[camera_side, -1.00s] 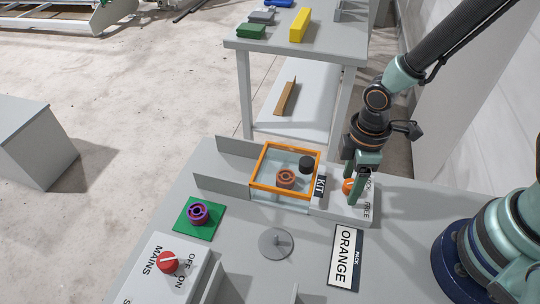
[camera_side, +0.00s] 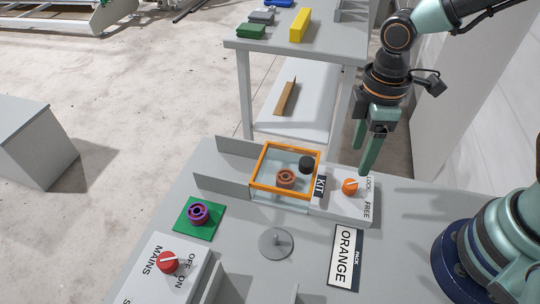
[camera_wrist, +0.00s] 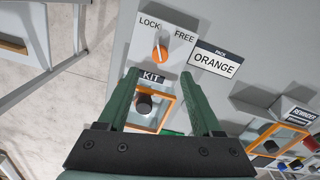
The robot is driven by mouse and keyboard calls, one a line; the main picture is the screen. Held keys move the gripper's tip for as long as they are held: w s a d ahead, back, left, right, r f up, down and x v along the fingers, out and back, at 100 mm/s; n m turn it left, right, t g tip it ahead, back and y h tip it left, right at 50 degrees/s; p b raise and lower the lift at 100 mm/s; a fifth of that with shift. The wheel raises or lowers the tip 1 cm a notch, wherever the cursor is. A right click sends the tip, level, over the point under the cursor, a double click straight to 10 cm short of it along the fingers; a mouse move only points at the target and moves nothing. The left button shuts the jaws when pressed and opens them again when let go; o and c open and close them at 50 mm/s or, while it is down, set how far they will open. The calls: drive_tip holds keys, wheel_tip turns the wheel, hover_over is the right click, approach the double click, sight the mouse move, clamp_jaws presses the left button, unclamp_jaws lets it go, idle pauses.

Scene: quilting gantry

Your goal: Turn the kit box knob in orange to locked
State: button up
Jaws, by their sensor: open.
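The orange kit box knob (camera_side: 349,187) sits on a light grey panel marked LOCK and FREE. In the wrist view the knob (camera_wrist: 160,53) has a white pointer aimed up and slightly left, nearer the LOCK word than FREE. The kit box (camera_side: 252,172) has an orange-rimmed clear lid with a black handle, and a copper-coloured ring shows inside. My gripper (camera_side: 362,158) is open and empty above the knob, with both fingers clear of it. In the wrist view my gripper (camera_wrist: 158,72) has its fingers spread below the knob in the picture.
An ORANGE pack sign (camera_side: 346,256) lies in front of the knob panel. A grey disc with a peg (camera_side: 276,243), a purple ring on a green pad (camera_side: 199,213) and the red MAINS knob (camera_side: 167,262) are to the left. Grey upright walls (camera_side: 222,186) stand beside the box.

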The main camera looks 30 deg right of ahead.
drive_tip(key=shift+r, duration=1.4)
drive_tip(key=w+d+r+m+t, duration=0.2)
drive_tip(key=d+r+m+t, duration=0.3)
drive_tip(key=d+r+m, duration=0.4)
drive_tip(key=d+m, duration=0.2)
drive_tip(key=shift+w+d+r+m+t, duration=0.3)
drive_tip(key=shift+w+d+r+m, duration=0.05)
drive_tip(key=shift+m, duration=0.05)
